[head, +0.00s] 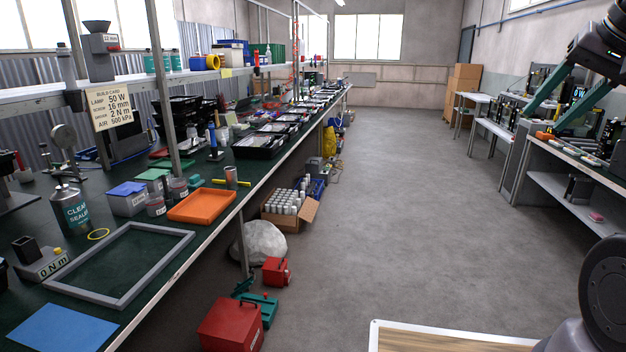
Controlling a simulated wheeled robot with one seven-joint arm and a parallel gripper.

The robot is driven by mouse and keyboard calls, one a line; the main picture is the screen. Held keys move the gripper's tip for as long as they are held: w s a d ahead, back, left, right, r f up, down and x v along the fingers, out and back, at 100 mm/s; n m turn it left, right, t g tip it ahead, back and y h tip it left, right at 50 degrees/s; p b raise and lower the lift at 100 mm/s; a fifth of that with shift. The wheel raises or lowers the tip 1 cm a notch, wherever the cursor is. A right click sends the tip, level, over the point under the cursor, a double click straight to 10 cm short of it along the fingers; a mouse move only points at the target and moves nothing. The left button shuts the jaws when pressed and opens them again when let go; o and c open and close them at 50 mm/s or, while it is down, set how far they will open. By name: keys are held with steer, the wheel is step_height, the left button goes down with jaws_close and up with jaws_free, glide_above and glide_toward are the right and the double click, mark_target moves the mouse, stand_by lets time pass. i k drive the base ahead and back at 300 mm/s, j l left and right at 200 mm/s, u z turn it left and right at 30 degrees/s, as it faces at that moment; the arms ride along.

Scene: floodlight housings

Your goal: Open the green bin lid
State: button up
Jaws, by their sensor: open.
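A small grey bin with a green lid (154,174) stands on the left bench, behind a similar grey bin with a blue lid (126,189). The green lid lies flat and looks closed; its bin is partly hidden by the blue-lidded bin and small jars. My gripper (541,124) is at the upper right, a dark hand with two long teal fingers reaching down and left. The fingers are spread with nothing seen between them. It is far to the right of the green lid, across the aisle.
An orange tray (203,205) and a grey frame (122,262) lie on the bench near the bins. A bench post (164,95) rises close beside the green lid. Red boxes (232,325) and a carton (290,210) stand on the floor. The middle aisle is clear.

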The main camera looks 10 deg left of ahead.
mark_target(153, 175)
steer(key=i+j+u, duration=0.1)
steer(key=i+u, duration=0.2)
steer(key=u, duration=0.2)
steer(key=i+u, duration=0.3)
steer(key=u, duration=0.2)
steer(key=i+l+u, duration=0.15)
steer(key=i+u, duration=0.15)
steer(key=u, duration=0.2)
steer(key=i+u, duration=0.25)
steer(key=u, duration=0.25)
steer(key=i+l+u, duration=0.2)
steer(key=l+u, duration=0.15)
steer(key=l, duration=0.7)
steer(key=l+u, duration=0.35)
steer(key=l, duration=0.75)
steer(key=l+u, duration=0.3)
steer(key=l, duration=0.8)
